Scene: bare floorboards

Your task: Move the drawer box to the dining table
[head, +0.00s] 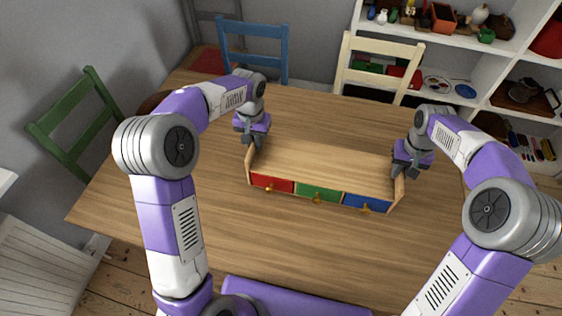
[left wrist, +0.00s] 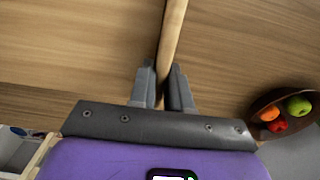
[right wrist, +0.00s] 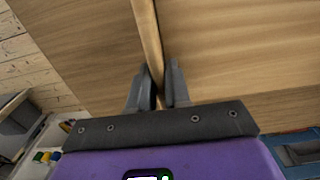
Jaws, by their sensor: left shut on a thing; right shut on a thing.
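The drawer box (head: 320,164) is a low wooden box with a red, a green and a blue drawer in its front. It is upright at the middle of the wooden dining table (head: 200,212); whether it rests on the top or hangs just above it, I cannot tell. My left gripper (head: 255,142) is shut on the box's left side wall, which also shows between the fingers in the left wrist view (left wrist: 172,40). My right gripper (head: 400,172) is shut on the right side wall, seen in the right wrist view (right wrist: 148,35).
A green chair (head: 75,125) stands left of the table, a blue chair (head: 253,50) and a cream chair (head: 378,62) behind it. A fruit bowl (left wrist: 275,108) is near the left gripper. White shelves (head: 480,75) fill the back right. The table's front left is clear.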

